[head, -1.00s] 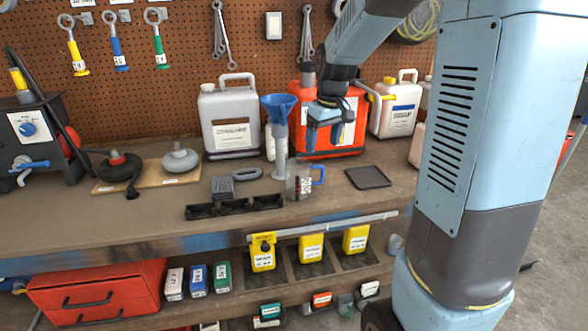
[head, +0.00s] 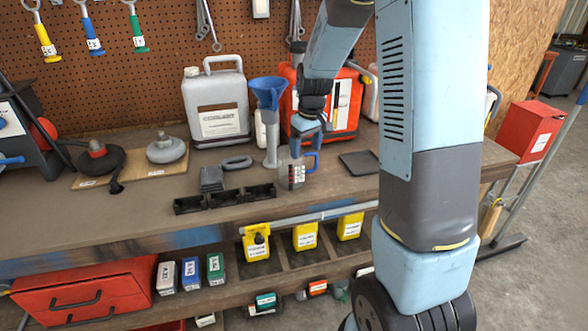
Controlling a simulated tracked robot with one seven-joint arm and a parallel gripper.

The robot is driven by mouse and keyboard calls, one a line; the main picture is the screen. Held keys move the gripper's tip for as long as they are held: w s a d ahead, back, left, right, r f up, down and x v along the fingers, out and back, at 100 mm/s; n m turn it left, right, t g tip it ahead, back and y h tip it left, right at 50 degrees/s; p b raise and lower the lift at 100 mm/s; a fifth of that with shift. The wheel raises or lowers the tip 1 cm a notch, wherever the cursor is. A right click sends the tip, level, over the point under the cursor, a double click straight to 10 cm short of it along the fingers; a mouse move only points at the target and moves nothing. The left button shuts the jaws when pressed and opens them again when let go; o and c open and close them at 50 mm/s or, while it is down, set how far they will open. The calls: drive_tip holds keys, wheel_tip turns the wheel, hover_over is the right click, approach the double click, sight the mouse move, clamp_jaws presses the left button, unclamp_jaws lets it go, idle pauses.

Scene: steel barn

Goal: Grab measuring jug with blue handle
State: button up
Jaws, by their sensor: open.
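The measuring jug (head: 291,174) is small and clear with dark and red markings. It stands upright on the workbench (head: 130,222), its blue handle (head: 315,162) on its right side. My gripper (head: 308,146) hangs from above, just over the jug and its handle in the picture. Its blue fingers are open and point down. Their tips are close to the handle, but I cannot tell whether they are around it or touching it.
A blue funnel (head: 268,92) in a grey holder stands just left of my gripper. Behind are a grey coolant jug (head: 216,112) and a red canister (head: 345,115). A black divided tray (head: 225,199) lies left of the jug, a dark mat (head: 360,163) to its right.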

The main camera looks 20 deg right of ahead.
drive_tip(key=shift+w+a+f, duration=0.1)
drive_tip(key=shift+w+f, duration=0.05)
drive_tip(key=shift+f, duration=1.25)
drive_tip(key=shift+w+f, duration=0.15)
drive_tip(key=shift+f, duration=1.25)
drive_tip(key=shift+c, duration=0.4)
clamp_jaws()
